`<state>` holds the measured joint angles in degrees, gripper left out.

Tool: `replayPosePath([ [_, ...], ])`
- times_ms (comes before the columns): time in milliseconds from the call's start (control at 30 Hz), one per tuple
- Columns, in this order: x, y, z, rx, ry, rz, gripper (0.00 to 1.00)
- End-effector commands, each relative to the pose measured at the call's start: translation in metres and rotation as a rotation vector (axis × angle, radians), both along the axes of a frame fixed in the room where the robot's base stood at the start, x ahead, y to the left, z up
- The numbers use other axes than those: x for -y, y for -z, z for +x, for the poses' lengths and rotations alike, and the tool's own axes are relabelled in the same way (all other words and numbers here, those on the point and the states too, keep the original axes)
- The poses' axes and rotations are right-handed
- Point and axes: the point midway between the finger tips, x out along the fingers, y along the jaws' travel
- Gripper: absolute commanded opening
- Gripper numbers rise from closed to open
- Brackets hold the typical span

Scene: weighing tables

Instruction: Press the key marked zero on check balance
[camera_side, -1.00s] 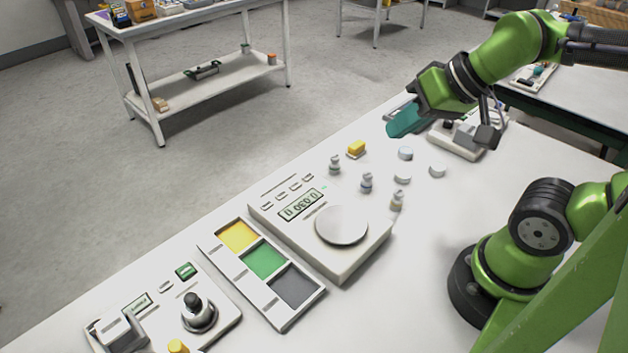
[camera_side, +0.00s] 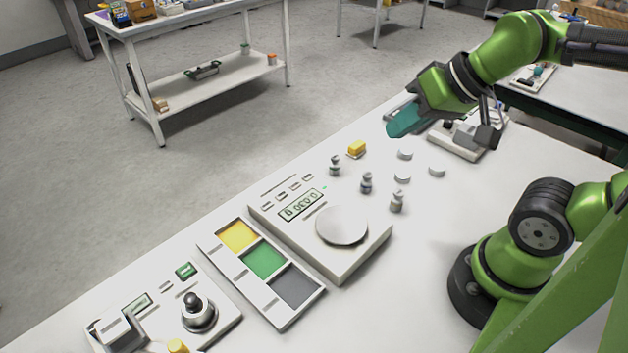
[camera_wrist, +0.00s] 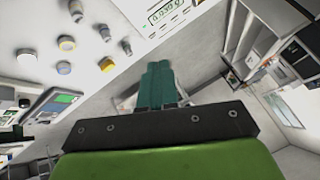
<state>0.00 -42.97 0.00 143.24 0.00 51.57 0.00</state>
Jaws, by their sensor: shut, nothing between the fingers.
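A white balance (camera_side: 345,266) with a round metal pan (camera_side: 341,225) and a lit digit display (camera_side: 301,205) stands mid-table in the side view. A row of small keys (camera_side: 281,195) runs along its far-left edge; their marks are too small to read, so I cannot tell which is zero. Part of the balance with its display (camera_wrist: 165,12) shows at the top of the wrist view. My gripper (camera_side: 393,131) is shut and empty, above the table's far part, well apart from the balance. Its teal fingers (camera_wrist: 158,68) lie together in the wrist view.
Small weights (camera_side: 366,183), white discs (camera_side: 402,178) and a yellow block (camera_side: 356,149) lie between balance and gripper. A tray (camera_side: 273,312) with yellow, green and grey fields adjoins the balance. Another instrument (camera_side: 225,318) stands front left, and one (camera_side: 465,150) below my wrist.

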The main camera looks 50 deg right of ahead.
Motion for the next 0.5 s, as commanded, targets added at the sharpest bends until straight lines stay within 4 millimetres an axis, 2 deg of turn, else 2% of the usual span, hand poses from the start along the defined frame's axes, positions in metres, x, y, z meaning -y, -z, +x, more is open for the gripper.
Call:
replayPosePath([
  [133,0.0,0.003,0.001,-0.01,-0.002,0.0,0.0],
  [267,-0.003,0.016,0.005,-0.072,-0.011,-0.007,0.0],
  [367,-0.003,0.031,0.017,-0.121,-0.043,-0.049,0.0],
  [500,-0.001,0.055,0.048,-0.136,-0.165,-0.186,0.0],
])
